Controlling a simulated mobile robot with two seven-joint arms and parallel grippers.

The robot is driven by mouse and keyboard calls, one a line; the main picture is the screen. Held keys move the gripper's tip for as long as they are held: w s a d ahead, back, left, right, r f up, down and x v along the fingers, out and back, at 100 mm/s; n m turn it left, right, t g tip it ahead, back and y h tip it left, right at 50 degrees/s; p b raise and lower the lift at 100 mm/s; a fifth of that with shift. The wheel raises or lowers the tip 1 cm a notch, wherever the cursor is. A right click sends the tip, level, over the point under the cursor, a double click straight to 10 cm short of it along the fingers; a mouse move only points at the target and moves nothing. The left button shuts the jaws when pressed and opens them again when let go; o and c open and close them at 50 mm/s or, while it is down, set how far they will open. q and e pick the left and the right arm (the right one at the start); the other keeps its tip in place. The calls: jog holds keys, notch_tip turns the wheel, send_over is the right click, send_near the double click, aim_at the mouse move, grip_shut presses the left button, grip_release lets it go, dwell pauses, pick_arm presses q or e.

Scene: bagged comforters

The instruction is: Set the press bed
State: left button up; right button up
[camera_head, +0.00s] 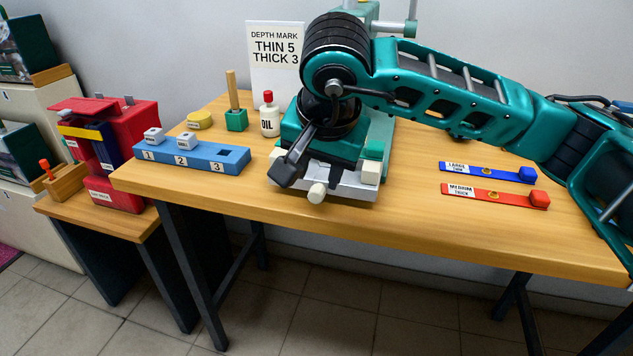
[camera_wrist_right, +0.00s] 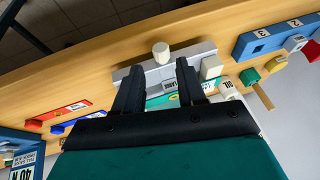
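The teal and grey press (camera_head: 345,165) stands on the wooden table, partly hidden behind my right arm. A white knob (camera_head: 317,193) is on its front; the knob also shows in the wrist view (camera_wrist_right: 161,51). My right gripper (camera_head: 290,170) is over the press's left front side. In the wrist view its two dark fingers (camera_wrist_right: 160,88) are apart, with the press's grey bed and a small label reading LARGE behind the gap. I see nothing clearly gripped; contact with the press cannot be told. My left gripper is not in view.
A DEPTH MARK card (camera_head: 276,55) reads THIN 5, THICK 3. A blue numbered block (camera_head: 232,163), white OIL bottle (camera_head: 269,117) and green peg base (camera_head: 236,120) stand left. Blue LARGE THIN (camera_head: 500,174) and red MEDIUM THICK (camera_head: 510,197) strips lie right. A red device (camera_head: 128,135) sits far left.

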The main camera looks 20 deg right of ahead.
jog(key=v, duration=0.5)
jog(key=shift+s+r, duration=0.1)
jog(key=shift+r, duration=0.05)
